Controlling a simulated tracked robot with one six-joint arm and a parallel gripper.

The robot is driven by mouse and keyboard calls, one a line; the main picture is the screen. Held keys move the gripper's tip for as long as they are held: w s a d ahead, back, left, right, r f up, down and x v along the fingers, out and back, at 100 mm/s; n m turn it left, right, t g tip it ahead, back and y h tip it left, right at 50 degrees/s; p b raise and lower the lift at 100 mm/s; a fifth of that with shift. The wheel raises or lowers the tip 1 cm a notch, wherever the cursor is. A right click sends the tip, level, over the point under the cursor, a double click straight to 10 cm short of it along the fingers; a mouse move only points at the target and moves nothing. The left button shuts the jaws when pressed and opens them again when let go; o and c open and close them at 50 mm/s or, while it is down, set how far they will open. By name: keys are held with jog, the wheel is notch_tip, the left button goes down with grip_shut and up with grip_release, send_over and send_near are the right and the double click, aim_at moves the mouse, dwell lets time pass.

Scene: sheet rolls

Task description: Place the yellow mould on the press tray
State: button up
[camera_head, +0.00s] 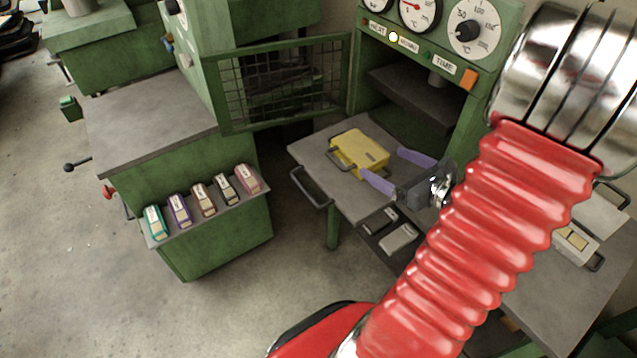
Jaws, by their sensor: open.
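The yellow mould (358,152) appears to lie flat on the grey press tray (316,152), which sticks out in front of the green press. The fingertips are close to the mould's right side. I cannot tell whether they touch it. My red arm hides part of the area right of the tray.
The press (440,75) has an open chamber behind the tray, and its mesh door (282,84) stands open. A tray handle (308,188) juts out at the front left. Several coloured blocks line a shelf (215,209) at left. A grey table (570,310) stands at right.

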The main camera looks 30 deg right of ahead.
jog(key=a+r+n+g+y, duration=0.2)
jog(key=a+n+g+y, duration=0.15)
jog(key=a+n, duration=0.75)
jog(key=a+r+n+g+y, duration=0.25)
jog(key=a+n+g, duration=0.35)
jog(key=a, duration=0.8)
jog(key=s+a+r+n+h, duration=0.2)
jog(key=r+n+h, duration=0.1)
jog(key=n, duration=0.6)
jog(key=s+a+r+n+h, duration=0.3)
jog(key=r+n, duration=0.2)
jog(key=n, duration=0.4)
jog(key=shift+a+r+h, duration=0.15)
jog(key=shift+a+h, duration=0.15)
jog(key=shift+t, duration=0.25)
